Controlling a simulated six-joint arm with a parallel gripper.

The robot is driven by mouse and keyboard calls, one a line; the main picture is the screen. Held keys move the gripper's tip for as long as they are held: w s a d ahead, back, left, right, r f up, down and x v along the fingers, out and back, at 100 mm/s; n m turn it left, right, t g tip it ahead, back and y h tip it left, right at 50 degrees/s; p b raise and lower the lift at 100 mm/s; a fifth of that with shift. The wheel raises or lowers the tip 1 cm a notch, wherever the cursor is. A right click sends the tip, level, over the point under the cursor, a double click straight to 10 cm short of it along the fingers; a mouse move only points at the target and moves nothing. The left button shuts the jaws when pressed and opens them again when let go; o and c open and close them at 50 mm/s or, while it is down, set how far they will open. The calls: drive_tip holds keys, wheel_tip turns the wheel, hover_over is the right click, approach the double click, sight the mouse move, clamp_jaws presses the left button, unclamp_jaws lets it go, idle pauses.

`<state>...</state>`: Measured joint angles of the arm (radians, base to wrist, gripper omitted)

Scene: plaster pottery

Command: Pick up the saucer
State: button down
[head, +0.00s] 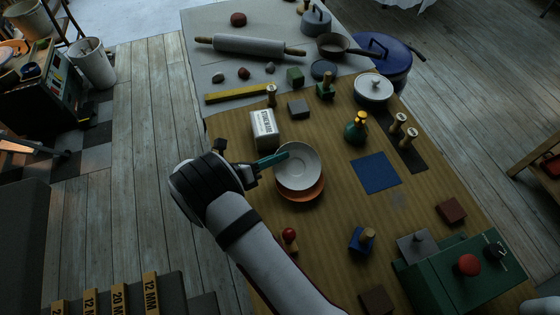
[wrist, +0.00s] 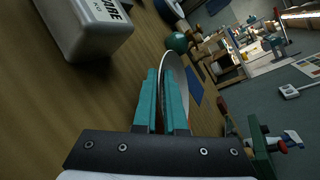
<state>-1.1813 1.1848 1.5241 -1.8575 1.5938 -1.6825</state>
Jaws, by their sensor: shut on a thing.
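The pale grey-white saucer (head: 298,167) is a round shallow dish near the middle of the wooden table. My gripper (head: 284,156), with teal fingers, comes from its left and is shut on its left rim. In the wrist view the teal fingers (wrist: 165,88) pinch the saucer (wrist: 175,68), which shows nearly edge-on between them. An orange dish (head: 306,193) shows partly beneath the saucer. The saucer hides most of it, and I cannot tell whether the two touch.
A white lettered block (head: 264,128) stands close behind my gripper; it looms in the wrist view (wrist: 88,27). A red-topped peg (head: 289,236) and blue stamp (head: 361,240) stand nearer.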

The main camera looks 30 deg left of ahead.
sight(274, 168)
wheel_tip(274, 168, up, 2)
drive_tip(key=d+r+n+t+y, duration=0.1)
drive_tip(key=d+r+n+y, duration=0.2)
drive_tip(key=d+r, duration=0.7)
drive_tip(key=shift+y, duration=0.4)
drive_tip(key=s+a+f, duration=0.1)
drive_tip(key=a+f, duration=0.5)
drive_tip(key=s+a+f, duration=0.1)
drive_tip(key=a+f, duration=0.2)
drive_tip(key=shift+s+a, duration=0.15)
drive_tip(key=shift+s, duration=0.15)
wheel_tip(274, 168, down, 4)
drive_tip(key=shift+a+f, duration=0.1)
drive_tip(key=shift+f, duration=0.15)
drive_tip(key=shift+f, duration=0.15)
drive_tip(key=c, duration=1)
unclamp_jaws()
